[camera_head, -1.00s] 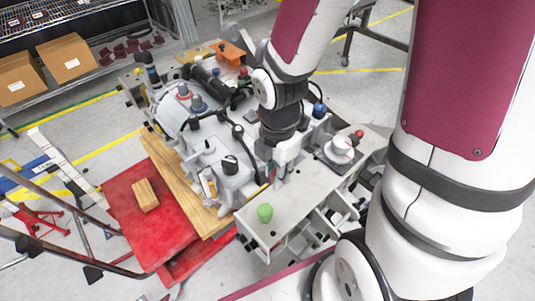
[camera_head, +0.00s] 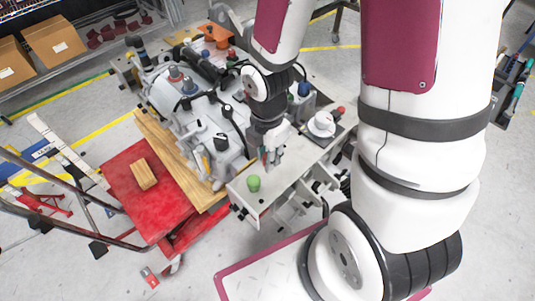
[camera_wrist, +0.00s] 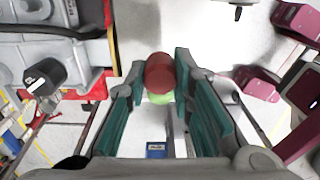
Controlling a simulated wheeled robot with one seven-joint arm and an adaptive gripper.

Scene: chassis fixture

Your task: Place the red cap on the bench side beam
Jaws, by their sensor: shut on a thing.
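My gripper (camera_head: 267,160) is shut on the red cap (camera_wrist: 160,71), held between its teal pads in the wrist view. The gripper points down over the light grey bench side beam (camera_head: 288,176). A green cap (camera_head: 253,184) stands on that beam near its front left end, close beside my gripper. In the wrist view the green cap (camera_wrist: 159,97) shows partly hidden behind the red cap. I cannot tell whether the red cap touches the beam.
A grey gearbox-like assembly (camera_head: 205,125) lies left of the beam. A white round part (camera_head: 321,124) and a blue-topped part (camera_head: 303,90) stand farther back. A red cart (camera_head: 130,195) with a wooden block (camera_head: 144,174) is at left.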

